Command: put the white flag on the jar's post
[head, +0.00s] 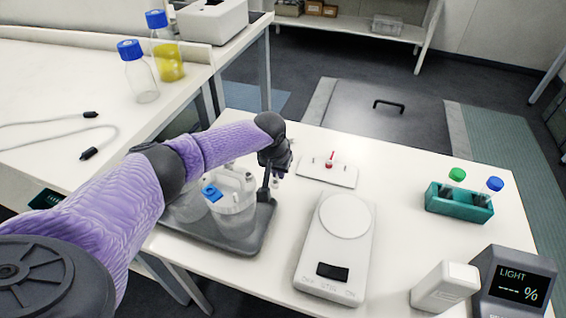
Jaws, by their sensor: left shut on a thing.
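My left gripper (277,172) reaches in from the left and is shut, fingers pointing down, beside the clear jar (235,212). A small pale piece shows at its fingertips; I take it as the white flag, but its shape is mostly hidden. The jar stands on a dark grey tray (245,249), next to another clear vessel partly behind my arm. A blue piece (211,192) is on top at the jar's left. My right gripper is not in view.
A white plate (328,175) with a red piece (330,157) lies right of the gripper. A white scale (325,265), a teal rack (459,206) with green-capped and blue-capped vials, a white box (444,288) and a light meter (513,285) stand further right.

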